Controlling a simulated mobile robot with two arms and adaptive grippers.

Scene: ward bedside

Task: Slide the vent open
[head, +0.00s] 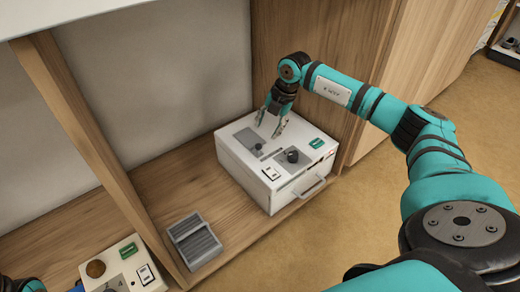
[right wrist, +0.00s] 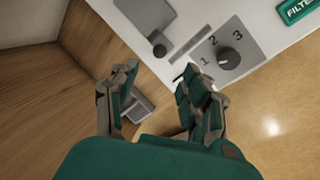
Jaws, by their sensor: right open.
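A white box-shaped unit (head: 240,168) stands on the wooden shelf, with a front handle. On its top, a grey sliding plate (head: 247,138) with a small dark knob lies beside a narrow slot; the plate also shows in the right wrist view (right wrist: 146,14), its knob at the near end. I take this plate to be the vent cover. A dark dial (head: 292,155) marked 1, 2, 3 is next to it. My right gripper (head: 269,128) is open and empty above the plate. In the right wrist view, its fingers (right wrist: 160,75) are spread below the knob, apart from it.
A grey ribbed block (head: 195,241) lies on the shelf left of the unit. A second cream panel (head: 122,268) with a brown knob is at lower left. A wooden wall (head: 325,85) rises close behind the unit. Parts of my left arm show at the bottom left corner.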

